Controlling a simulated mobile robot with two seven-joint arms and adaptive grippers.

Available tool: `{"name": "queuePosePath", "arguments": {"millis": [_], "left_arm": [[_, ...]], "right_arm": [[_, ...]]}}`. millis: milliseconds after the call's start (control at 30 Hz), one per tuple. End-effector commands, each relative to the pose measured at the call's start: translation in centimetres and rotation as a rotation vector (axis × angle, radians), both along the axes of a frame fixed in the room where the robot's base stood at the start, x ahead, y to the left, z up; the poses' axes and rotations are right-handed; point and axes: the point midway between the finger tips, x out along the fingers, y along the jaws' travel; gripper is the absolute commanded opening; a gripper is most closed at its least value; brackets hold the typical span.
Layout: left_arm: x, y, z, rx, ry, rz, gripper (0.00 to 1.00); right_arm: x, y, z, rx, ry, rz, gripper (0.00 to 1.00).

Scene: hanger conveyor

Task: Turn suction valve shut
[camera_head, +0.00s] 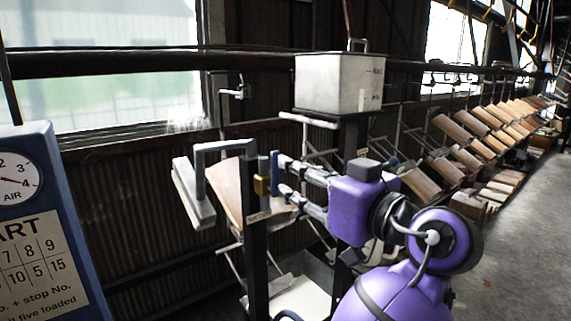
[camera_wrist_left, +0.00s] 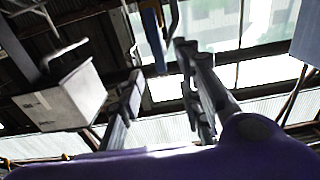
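The suction valve has a blue lever (camera_head: 275,172) standing upright beside a brass body (camera_head: 262,186) on a dark post (camera_head: 254,235). The blue lever also shows in the left wrist view (camera_wrist_left: 153,40), hanging into the space between the fingers from the top. My left gripper (camera_head: 283,177) is open and comes to the lever from the right, one finger above the other in the head view. Its tips are very near the lever; I cannot tell whether they touch it. No object shows between the fingers deeper in the left wrist view. My right gripper is out of view.
A grey pipe (camera_head: 222,145) bends over the post's top. A white box (camera_head: 338,84) stands behind and above the gripper. Hangers with brown boards (camera_head: 455,130) line the right. The floor at far right is clear.

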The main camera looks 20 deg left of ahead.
Motion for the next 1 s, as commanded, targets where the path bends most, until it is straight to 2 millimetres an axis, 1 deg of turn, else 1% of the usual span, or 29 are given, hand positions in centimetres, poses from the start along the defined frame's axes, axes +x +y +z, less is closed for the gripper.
{"name": "queuePosePath", "arguments": {"millis": [33,200,400,533,767,867,1000], "left_arm": [[0.3,0.7,0.4,0.004,-0.004,0.004,0.33],[2.0,2.9,0.5,0.004,-0.006,0.003,0.33],[3.7,4.9,0.4,0.004,-0.003,0.0,0.33],[4.1,5.4,0.3,0.004,-0.002,-0.001,0.33],[4.2,5.4,0.1,0.003,0.0,-0.002,0.33],[4.2,5.4,0.1,0.003,0.0,-0.002,0.22],[4.2,5.4,0.1,0.003,0.0,-0.002,0.04]], "right_arm": [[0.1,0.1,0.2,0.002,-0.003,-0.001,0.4],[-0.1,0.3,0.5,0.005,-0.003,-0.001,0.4],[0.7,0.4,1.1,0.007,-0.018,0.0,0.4],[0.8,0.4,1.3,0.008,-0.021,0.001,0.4],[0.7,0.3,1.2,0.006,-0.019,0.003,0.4],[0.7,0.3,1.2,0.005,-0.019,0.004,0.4],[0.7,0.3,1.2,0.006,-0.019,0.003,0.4]]}}
